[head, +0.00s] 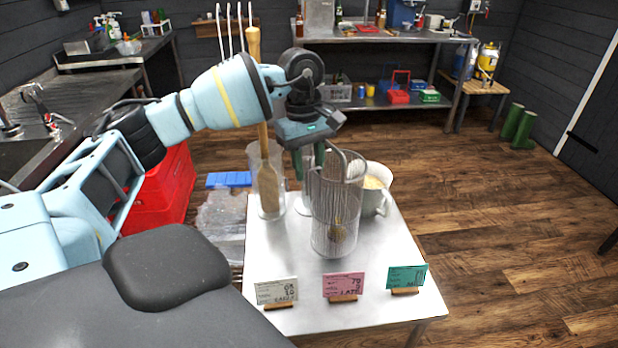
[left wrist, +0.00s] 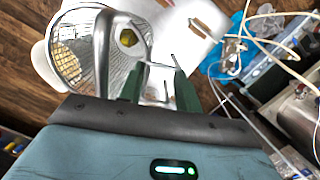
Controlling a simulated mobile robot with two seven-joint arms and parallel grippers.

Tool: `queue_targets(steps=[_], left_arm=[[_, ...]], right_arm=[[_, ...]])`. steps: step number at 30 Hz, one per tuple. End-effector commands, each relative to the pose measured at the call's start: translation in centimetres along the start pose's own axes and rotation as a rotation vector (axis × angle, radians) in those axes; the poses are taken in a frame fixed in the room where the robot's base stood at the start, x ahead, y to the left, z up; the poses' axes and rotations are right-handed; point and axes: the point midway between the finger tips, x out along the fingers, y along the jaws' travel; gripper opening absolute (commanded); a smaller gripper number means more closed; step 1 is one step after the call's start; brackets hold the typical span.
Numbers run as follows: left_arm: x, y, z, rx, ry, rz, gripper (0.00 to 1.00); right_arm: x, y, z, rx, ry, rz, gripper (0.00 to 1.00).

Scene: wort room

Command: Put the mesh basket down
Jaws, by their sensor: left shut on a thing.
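The mesh basket (head: 338,215) is a tall, see-through metal cylinder with a bent handle at its top. It is upright over the middle of the small steel table (head: 268,262). I cannot tell whether its base touches the tabletop. A small yellowish thing shows low inside it. My left gripper (head: 310,160) is at the basket's upper rim, shut on its handle. In the left wrist view the basket (left wrist: 75,60) is left of the green fingers (left wrist: 158,85), and the bent handle reaches between them. My right gripper is not in view.
A wooden paddle (head: 267,185) stands in a clear cylinder at left. White (head: 277,291), pink (head: 344,285) and green (head: 406,277) cards line the front edge. Red crates (head: 160,195) are left. The table's right front is clear.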

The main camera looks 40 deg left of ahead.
Motion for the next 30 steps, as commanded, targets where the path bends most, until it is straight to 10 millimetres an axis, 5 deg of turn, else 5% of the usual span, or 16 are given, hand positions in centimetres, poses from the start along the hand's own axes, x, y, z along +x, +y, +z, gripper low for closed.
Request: queue_targets(steps=[9,20,21,26,30], left_arm=[[3.3,-0.1,-0.5,-0.001,0.000,0.001,0.00],[3.7,-0.1,-0.5,0.000,-0.001,0.000,0.00],[3.8,-0.1,-0.6,-0.001,0.000,-0.002,0.36],[3.8,-0.1,-0.5,-0.001,0.000,-0.002,0.55],[3.8,-0.1,-0.5,-0.001,0.000,-0.002,0.55]], right_arm=[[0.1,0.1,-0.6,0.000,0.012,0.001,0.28],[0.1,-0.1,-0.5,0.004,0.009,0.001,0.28],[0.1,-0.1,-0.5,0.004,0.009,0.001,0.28],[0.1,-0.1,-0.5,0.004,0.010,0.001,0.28],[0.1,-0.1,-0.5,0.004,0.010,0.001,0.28]])
